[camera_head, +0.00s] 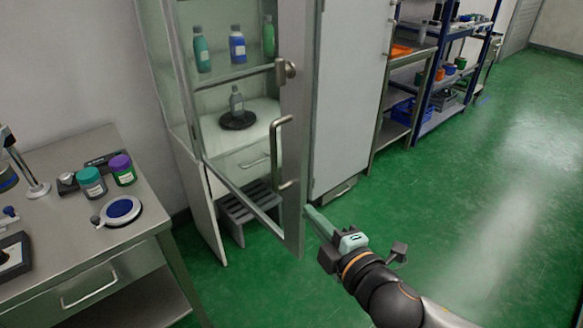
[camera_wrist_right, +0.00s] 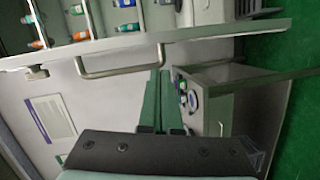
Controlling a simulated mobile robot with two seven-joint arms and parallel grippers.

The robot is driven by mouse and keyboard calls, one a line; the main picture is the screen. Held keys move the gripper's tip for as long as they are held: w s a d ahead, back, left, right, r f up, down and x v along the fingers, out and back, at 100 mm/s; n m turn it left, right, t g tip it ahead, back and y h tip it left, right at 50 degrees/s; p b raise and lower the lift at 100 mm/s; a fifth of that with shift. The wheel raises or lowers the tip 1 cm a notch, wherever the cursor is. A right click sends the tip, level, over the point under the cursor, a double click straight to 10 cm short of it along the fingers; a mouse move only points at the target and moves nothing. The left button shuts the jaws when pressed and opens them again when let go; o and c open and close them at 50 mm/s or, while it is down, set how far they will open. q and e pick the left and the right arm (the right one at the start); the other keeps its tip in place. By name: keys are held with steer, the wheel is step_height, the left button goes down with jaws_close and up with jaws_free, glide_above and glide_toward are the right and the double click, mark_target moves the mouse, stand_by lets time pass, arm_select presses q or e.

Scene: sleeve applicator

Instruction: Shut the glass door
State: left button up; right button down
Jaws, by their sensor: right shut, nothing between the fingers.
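The glass door (camera_head: 294,130) of the tall cabinet stands open, its metal-framed edge swung out toward me. It carries a bar handle (camera_head: 275,150) and a knob (camera_head: 287,70). In the right wrist view the door frame (camera_wrist_right: 200,33) crosses the top, with the handle (camera_wrist_right: 118,71) below it. My right gripper (camera_head: 310,212) is shut and empty, close to the lower right side of the door's edge post. Its green fingers (camera_wrist_right: 161,100) also show in the wrist view, pointing toward the door frame. I cannot tell whether they touch it. My left gripper is not in view.
Inside the cabinet (camera_head: 207,225) are bottles and a flask (camera_head: 237,103) on a dark round base. A step stool (camera_head: 238,208) stands beneath it. A steel bench (camera_head: 60,245) with jars is at left. Shelving (camera_head: 435,115) stands at right. The green floor at right is clear.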

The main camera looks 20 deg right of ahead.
steer(key=n+t, duration=0.2)
glide_toward(293, 164)
step_height(293, 164, up, 2)
steer(key=s+a, duration=0.1)
steer(key=s, duration=0.2)
steer(key=w, duration=0.3)
steer(key=w+a+p, duration=0.1)
steer(key=w, duration=0.6)
steer(key=shift+w+a+r+p, duration=0.1)
steer(key=shift+a+r+p, duration=0.05)
steer(key=shift+r+p, duration=0.15)
